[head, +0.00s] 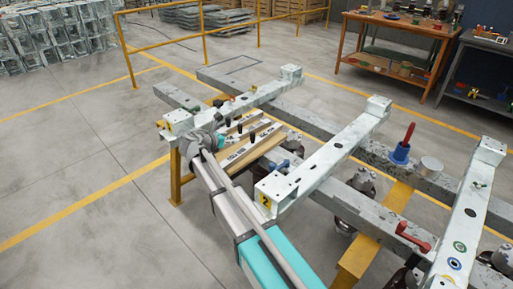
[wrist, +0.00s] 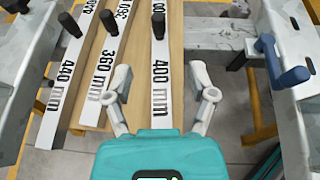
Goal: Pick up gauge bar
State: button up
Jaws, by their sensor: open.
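White gauge bars with black upright knobs lie side by side on a wooden board (wrist: 138,50). In the wrist view, the 400 mm bar (wrist: 160,112) runs up the middle, the 360 mm bar (wrist: 88,100) is left of it and the 440 mm bar (wrist: 52,115) is farther left. My gripper (wrist: 163,90) is open and empty, its two fingers apart on either side of the 400 mm bar's line. I cannot tell its height above the bar. In the head view, my arm partly hides the board (head: 270,143) and bars.
A pale frame beam (head: 325,157) with end blocks stands right of the board, and another beam (head: 240,103) lies behind it. A red-handled tool (head: 407,140) stands farther right. Open floor (head: 90,200) lies left.

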aim_at(253, 139)
jog(key=shift+w+a+f+b, duration=0.1)
jog(key=shift+w+f+b, duration=0.2)
jog(key=shift+f+b, duration=0.4)
jog(key=shift+w+f+b, duration=0.25)
jog(key=shift+f+b, duration=0.15)
jog(key=shift+f, duration=0.45)
jog(key=shift+b+x, duration=1.6)
jog(key=shift+x, duration=2.7)
jog(key=shift+r, duration=0.15)
jog(key=shift+d, duration=0.2)
jog(key=shift+w+d+f+b, duration=0.35)
jog(key=shift+w+f+b, duration=0.05)
jog(key=shift+f, duration=0.05)
jog(key=shift+b+x, duration=0.75)
jog(key=shift+x, duration=1.2)
jog(key=shift+s+d, duration=0.1)
jog(key=shift+c, duration=0.3)
